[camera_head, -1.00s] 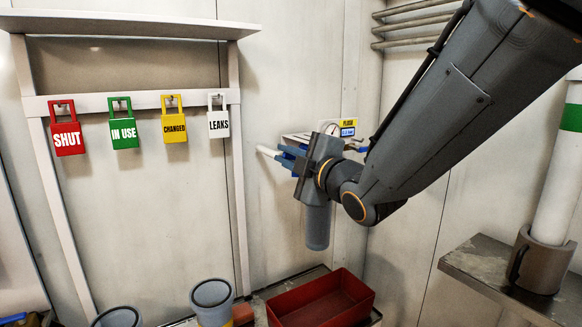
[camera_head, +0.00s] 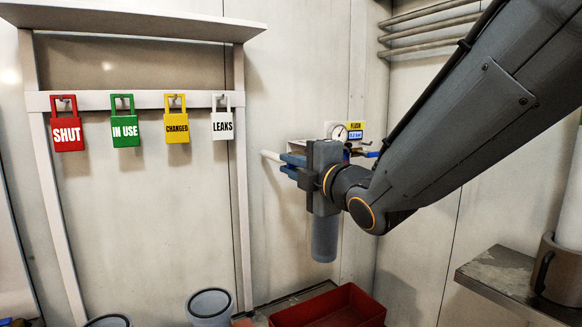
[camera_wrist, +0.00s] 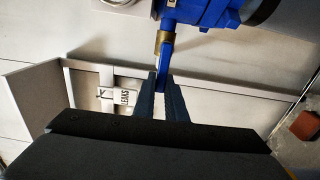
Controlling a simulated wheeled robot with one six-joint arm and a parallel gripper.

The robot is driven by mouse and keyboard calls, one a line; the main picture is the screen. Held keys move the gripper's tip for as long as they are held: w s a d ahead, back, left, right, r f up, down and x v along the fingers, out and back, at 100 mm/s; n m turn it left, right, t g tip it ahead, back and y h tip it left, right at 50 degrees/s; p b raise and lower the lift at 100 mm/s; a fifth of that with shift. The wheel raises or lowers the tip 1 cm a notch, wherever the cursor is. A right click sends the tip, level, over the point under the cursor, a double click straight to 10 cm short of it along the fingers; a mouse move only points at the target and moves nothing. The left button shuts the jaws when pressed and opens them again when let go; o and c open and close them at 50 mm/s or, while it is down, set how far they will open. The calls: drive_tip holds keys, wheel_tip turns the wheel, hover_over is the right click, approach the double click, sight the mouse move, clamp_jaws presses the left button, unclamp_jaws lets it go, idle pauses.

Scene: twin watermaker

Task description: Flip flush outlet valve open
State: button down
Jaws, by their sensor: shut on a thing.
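In the wrist view a blue valve lever (camera_wrist: 166,58) hangs from a brass fitting (camera_wrist: 162,40) under a blue valve body (camera_wrist: 195,12). My gripper (camera_wrist: 162,80) has its dark blue fingers on either side of the lever's end, shut on it. In the head view my gripper (camera_head: 289,165) is at the wall unit, beside a white pipe end (camera_head: 270,155). The gripper and wrist hide the lever and most of the valve there.
Padlock-shaped tags SHUT (camera_head: 67,133), IN USE (camera_head: 125,130), CHANGED (camera_head: 177,126) and LEAKS (camera_head: 222,125) hang on a rack at the left. A red bin (camera_head: 345,308) stands below the gripper. A metal shelf (camera_head: 500,275) juts out at the right.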

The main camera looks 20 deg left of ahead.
drive_tip(key=shift+f, duration=0.15)
drive_tip(key=c, duration=2.1)
unclamp_jaws()
drive_tip(key=shift+d, duration=0.1)
drive_tip(key=shift+v, duration=3.9)
